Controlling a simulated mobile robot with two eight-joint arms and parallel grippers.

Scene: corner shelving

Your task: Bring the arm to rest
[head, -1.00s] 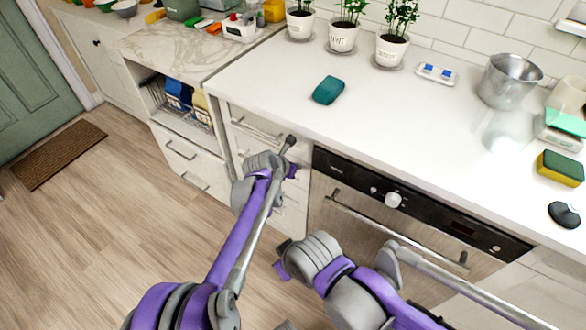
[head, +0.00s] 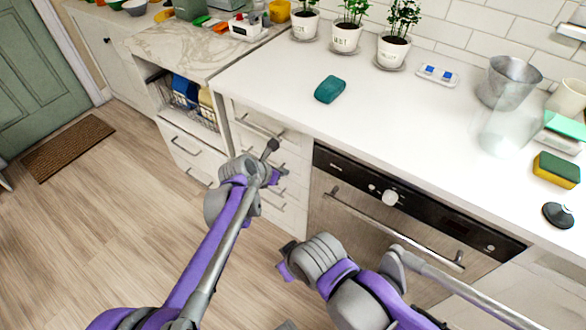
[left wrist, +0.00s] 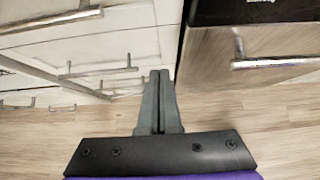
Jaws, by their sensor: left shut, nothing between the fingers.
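My left gripper (head: 271,149) is in front of the white drawers, left of the oven and below the counter's front edge. In the left wrist view its two dark fingers (left wrist: 159,78) lie together with nothing between them. The drawer fronts show on the left of that view and the oven front on the right. My left arm (head: 215,245) reaches up from the bottom left of the head view. My right arm (head: 325,265) is bent low in front of the oven; its gripper fingers do not show.
A white counter (head: 270,88) holds a teal sponge (head: 330,89), potted plants (head: 394,48), a metal pot (head: 508,80) and a yellow-green sponge (head: 557,169). The oven (head: 380,235) and drawers have projecting handles. Open wooden floor (head: 95,215) lies left of my arms.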

